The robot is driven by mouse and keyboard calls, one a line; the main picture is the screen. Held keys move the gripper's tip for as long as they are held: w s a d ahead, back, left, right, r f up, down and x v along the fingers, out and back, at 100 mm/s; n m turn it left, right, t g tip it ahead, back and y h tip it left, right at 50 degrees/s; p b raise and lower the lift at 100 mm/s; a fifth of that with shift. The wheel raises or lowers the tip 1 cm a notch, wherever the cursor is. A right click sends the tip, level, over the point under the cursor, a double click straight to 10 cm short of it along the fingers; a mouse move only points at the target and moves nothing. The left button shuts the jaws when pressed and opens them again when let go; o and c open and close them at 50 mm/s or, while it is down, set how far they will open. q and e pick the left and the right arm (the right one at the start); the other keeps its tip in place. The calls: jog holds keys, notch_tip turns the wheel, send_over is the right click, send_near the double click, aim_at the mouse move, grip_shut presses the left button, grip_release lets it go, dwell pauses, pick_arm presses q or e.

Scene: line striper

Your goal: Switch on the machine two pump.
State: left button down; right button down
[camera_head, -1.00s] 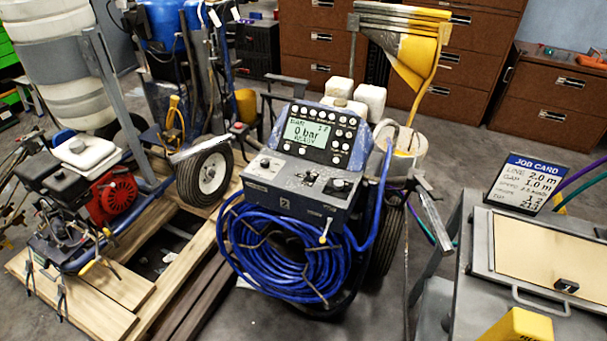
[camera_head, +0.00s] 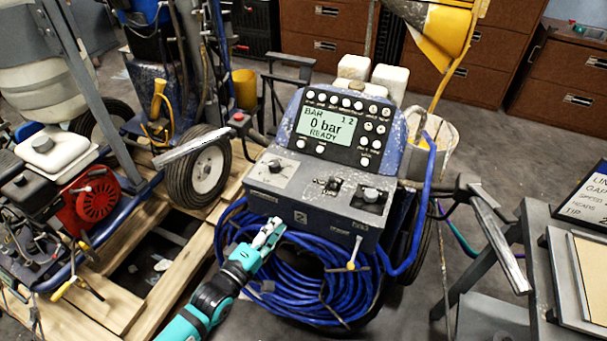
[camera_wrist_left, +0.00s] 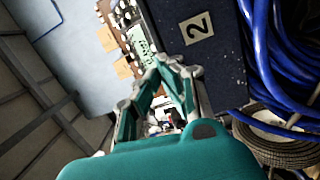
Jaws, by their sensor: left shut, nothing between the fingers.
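The box top carries a left knob (camera_head: 275,166), a small middle switch (camera_head: 333,185) and a right knob (camera_head: 371,194). Their labels are too small to read. My left gripper (camera_head: 270,230) is shut and empty, low in front of the box's left front, over the hose. My right gripper is out of view.
A coiled blue hose (camera_head: 300,290) hangs under the box. A second striper with a red engine (camera_head: 97,200) stands on wooden planks at the left. A bench with a job card (camera_head: 585,200) stands at the far right.

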aim_at(333, 183)
pick_arm(q)
jog(key=shift+n+t+h, duration=0.3)
jog(key=shift+n+h, duration=0.1)
jog(key=shift+h, duration=0.2)
jog(key=w+d+r, duration=0.1)
jog(key=w, duration=0.2)
jog(key=w+d+r, duration=0.2)
jog(key=w, duration=0.1)
jog(key=w+d+r, duration=0.1)
jog(key=w+d, duration=0.1)
jog(key=w, duration=0.1)
jog(key=shift+r, duration=0.3)
jog(key=d, duration=0.1)
jog(key=w+d, duration=0.1)
jog(key=d, duration=0.1)
jog(key=shift+w+d+r+p, duration=0.1)
jog(key=shift+w+p, duration=0.1)
jog(key=shift+p, duration=0.1)
jog(key=shift+w+d, duration=0.1)
jog(key=shift+d, duration=0.35)
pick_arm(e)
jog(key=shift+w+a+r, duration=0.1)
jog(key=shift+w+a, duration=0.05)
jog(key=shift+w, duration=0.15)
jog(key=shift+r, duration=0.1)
